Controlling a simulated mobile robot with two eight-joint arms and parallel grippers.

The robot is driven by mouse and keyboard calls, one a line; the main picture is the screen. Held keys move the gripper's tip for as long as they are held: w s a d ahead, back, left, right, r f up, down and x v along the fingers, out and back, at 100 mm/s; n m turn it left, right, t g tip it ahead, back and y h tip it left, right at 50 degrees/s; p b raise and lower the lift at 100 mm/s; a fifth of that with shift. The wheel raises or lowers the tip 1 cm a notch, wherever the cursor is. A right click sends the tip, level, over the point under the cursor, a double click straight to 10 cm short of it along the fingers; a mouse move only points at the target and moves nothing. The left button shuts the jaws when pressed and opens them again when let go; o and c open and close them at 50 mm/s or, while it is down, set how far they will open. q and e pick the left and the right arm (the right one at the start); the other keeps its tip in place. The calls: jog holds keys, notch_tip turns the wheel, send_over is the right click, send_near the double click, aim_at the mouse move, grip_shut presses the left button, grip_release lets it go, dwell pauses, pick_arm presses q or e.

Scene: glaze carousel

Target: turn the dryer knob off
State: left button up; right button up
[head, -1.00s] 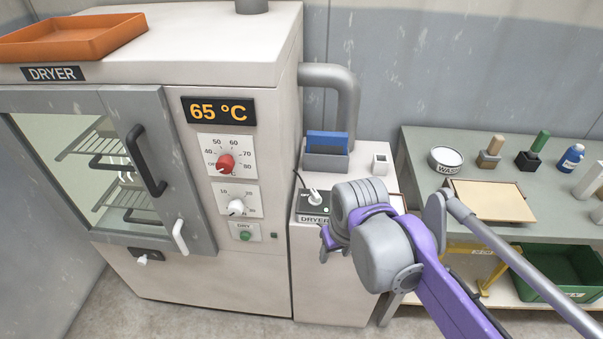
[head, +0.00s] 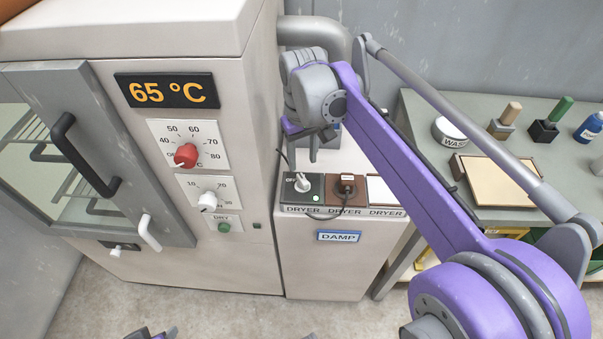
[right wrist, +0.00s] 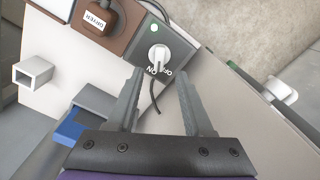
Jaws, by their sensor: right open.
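The switch panel labelled DRYER carries a white knob (head: 302,183) with a green lamp beside it. In the right wrist view the white knob (right wrist: 159,57) has ON and OFF marks by its lower end. Its lower end seems to point at ON. My right gripper (head: 303,148) is above and behind the panel in the head view, open and empty. In the right wrist view its two fingertips (right wrist: 160,75) are spread on either side of the knob's line, seemingly short of touching it.
The dryer cabinet has a red dial (head: 186,155), a white timer dial (head: 208,200) and a 65 °C display (head: 167,91). A brown plug (head: 347,186) with a cord sits right beside the knob. A blue item (right wrist: 70,128) in a grey holder is close to my fingers.

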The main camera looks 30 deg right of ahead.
aim_at(303, 179)
notch_tip(303, 179, down, 7)
jog(key=shift+f+b, duration=0.1)
jog(key=shift+b, duration=0.25)
jog(key=shift+w, duration=0.1)
grip_shut()
